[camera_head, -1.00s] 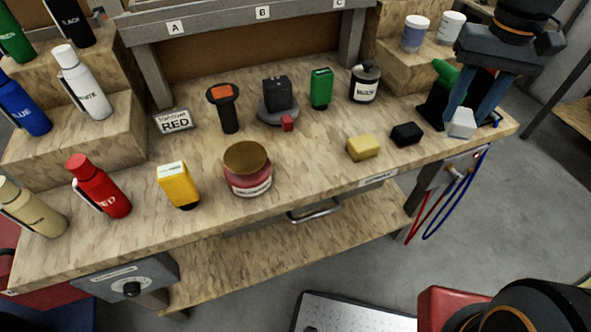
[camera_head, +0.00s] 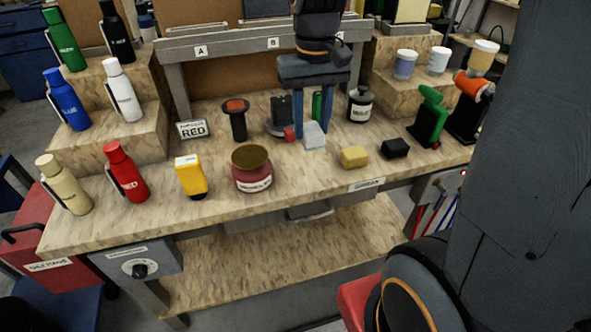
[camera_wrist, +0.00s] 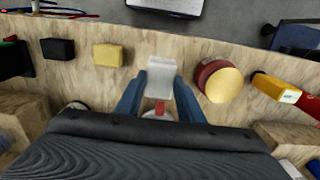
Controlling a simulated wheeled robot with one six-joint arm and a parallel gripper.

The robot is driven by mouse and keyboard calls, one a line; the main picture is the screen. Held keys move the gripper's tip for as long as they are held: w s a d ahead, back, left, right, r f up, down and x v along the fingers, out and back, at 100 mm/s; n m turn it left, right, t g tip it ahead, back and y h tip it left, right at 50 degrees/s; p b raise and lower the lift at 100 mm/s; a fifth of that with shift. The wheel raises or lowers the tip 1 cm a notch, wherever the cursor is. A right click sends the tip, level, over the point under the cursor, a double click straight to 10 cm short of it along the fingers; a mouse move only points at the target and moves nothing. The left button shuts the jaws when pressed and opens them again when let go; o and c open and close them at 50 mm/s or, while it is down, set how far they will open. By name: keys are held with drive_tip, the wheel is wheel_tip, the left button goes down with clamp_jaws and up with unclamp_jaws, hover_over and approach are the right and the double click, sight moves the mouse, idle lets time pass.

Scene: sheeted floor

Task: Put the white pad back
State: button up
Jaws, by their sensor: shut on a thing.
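The white pad (camera_head: 314,136) is a small pale block held between the blue fingers of my gripper (camera_head: 311,130). It also shows between the fingertips in the wrist view (camera_wrist: 161,78). My gripper points down over the bench, left of the yellow pad (camera_head: 354,157) and the black pad (camera_head: 395,148), which lie on the bench top. I cannot tell whether the white pad touches the wood. A small red cube (camera_head: 290,134) sits right beside my left finger in the head view. My fingers partly hide a green object (camera_head: 317,105) behind them.
A red jar (camera_head: 252,172) stands left of the gripper, with a yellow box (camera_head: 190,176) further left. The black jar (camera_head: 360,104) and a green tool (camera_head: 430,115) stand to the right. Bare wood (camera_head: 320,165) lies in front of the white pad.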

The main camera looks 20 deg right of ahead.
wheel_tip(320, 180, down, 9)
drive_tip(key=shift+s+a+f+p, duration=0.1)
drive_tip(key=shift+p, duration=0.2)
drive_tip(key=o, duration=0.9)
drive_tip(key=shift+f, duration=0.1)
wheel_tip(320, 180, up, 12)
drive_tip(key=shift+f+b, duration=0.15)
drive_tip(key=shift+b, duration=0.3)
drive_tip(key=shift+s, duration=0.15)
drive_tip(key=s+f, duration=0.4)
drive_tip(key=f, duration=0.1)
drive_tip(key=s+f, duration=0.5)
drive_tip(key=shift+s+f, duration=0.1)
drive_tip(key=shift+f, duration=0.1)
